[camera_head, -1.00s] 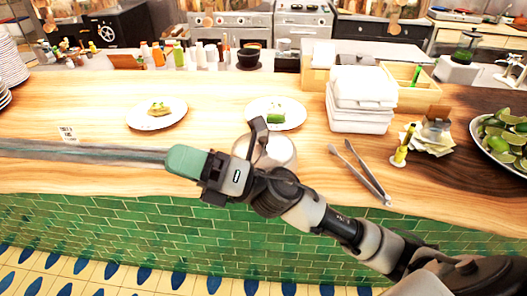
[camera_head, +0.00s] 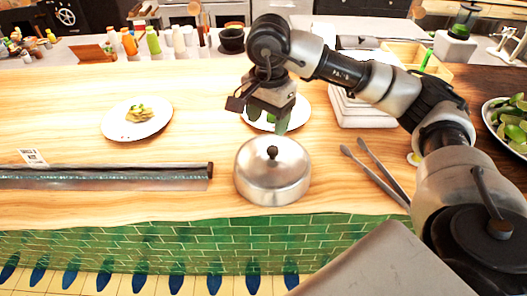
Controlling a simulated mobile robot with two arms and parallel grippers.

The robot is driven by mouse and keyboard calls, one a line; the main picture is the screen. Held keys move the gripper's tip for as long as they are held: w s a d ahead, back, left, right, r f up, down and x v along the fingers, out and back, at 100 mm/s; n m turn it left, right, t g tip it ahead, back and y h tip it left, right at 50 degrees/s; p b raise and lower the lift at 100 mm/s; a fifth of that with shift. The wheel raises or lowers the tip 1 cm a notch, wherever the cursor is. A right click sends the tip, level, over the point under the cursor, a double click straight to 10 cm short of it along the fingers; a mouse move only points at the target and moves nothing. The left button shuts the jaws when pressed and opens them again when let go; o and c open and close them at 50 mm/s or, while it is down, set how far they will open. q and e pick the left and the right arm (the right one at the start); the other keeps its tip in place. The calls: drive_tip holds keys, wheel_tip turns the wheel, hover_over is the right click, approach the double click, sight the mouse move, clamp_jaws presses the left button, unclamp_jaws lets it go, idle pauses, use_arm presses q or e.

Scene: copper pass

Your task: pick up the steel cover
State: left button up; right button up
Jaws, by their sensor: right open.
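The steel cover (camera_head: 273,176) is a shiny dome with a dark round knob (camera_head: 272,153) on top. It sits on the wooden counter near its front edge, in the middle of the head view. My right gripper (camera_head: 268,122) is open and empty, pointing down, behind and above the cover as seen here, with its greenish fingertips apart from the knob. It partly hides a white plate (camera_head: 300,113) behind the cover. My left gripper is not in view.
A plate with food (camera_head: 137,118) stands at left. A long dark bar (camera_head: 100,177) lies left of the cover. Metal tongs (camera_head: 375,170) lie to its right. Stacked white dishes (camera_head: 362,114) stand behind the tongs. Bottles (camera_head: 153,40) line the back.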

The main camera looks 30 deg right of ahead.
sight(273, 149)
drive_tip(key=s+f, duration=0.1)
drive_tip(key=f, duration=0.2)
drive_tip(key=shift+s+f+p, duration=0.1)
drive_tip(key=shift+s+p, duration=0.3)
drive_tip(key=shift+w+f, duration=0.25)
drive_tip(key=shift+f, duration=0.1)
drive_tip(key=f+p, duration=0.1)
drive_tip(key=f, duration=0.1)
drive_tip(key=d+f+p, duration=0.1)
drive_tip(key=f, duration=0.1)
drive_tip(key=shift+w+p, duration=0.1)
drive_tip(key=shift+p, duration=0.2)
drive_tip(key=shift+f, duration=0.6)
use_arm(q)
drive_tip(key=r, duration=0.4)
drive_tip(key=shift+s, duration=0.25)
use_arm(e)
drive_tip(key=shift+w+a+f, duration=0.1)
drive_tip(key=c, duration=1.1)
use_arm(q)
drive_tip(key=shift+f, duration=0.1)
use_arm(e)
clamp_jaws()
